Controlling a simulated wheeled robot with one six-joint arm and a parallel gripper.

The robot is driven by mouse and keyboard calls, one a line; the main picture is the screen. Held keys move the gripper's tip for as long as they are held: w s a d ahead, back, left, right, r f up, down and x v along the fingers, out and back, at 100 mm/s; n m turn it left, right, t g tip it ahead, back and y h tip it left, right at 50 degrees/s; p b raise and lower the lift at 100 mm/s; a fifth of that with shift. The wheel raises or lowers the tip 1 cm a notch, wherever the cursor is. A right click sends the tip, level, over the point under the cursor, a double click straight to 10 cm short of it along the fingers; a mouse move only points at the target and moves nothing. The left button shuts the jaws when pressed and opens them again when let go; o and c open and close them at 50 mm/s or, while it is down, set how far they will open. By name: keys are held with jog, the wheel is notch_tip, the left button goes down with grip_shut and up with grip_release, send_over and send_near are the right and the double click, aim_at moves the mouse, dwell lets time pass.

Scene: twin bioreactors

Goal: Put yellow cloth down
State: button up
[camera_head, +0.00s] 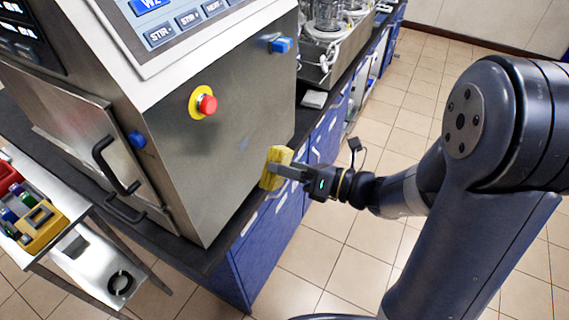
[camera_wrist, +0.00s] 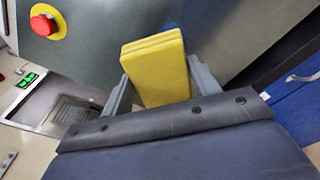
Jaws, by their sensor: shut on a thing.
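The yellow cloth (camera_head: 275,168) is a folded, flat pad. My gripper (camera_head: 284,170) is shut on it, beside the steel side panel of the cabinet and near the edge of the dark bench top. In the wrist view the yellow cloth (camera_wrist: 156,68) stands up between the two grey fingers of my gripper (camera_wrist: 158,85). The steel panel lies behind it. I cannot tell whether the cloth touches the panel or the bench.
A steel cabinet (camera_head: 235,140) with a red button (camera_head: 207,104) stands on the dark bench top (camera_head: 205,255). A small white folded item (camera_head: 314,99) lies farther along the bench. Glass vessels (camera_head: 328,15) stand at the back. A cart (camera_head: 95,262) is at left.

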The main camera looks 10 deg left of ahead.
jog(key=shift+w, duration=0.1)
dwell(0.3)
jog(key=w+d+f+m+t+h, duration=0.3)
jog(key=w+d+m+t+h, duration=0.2)
jog(key=w+d, duration=0.2)
jog(key=w+d+f+m+t+h, duration=0.4)
jog(key=w+d+m+t+h, duration=0.1)
jog(key=d, duration=0.7)
jog(key=shift+w+d+m+t+h, duration=0.15)
jog(key=shift+w+m+t+h, duration=0.35)
jog(key=shift+w, duration=0.6)
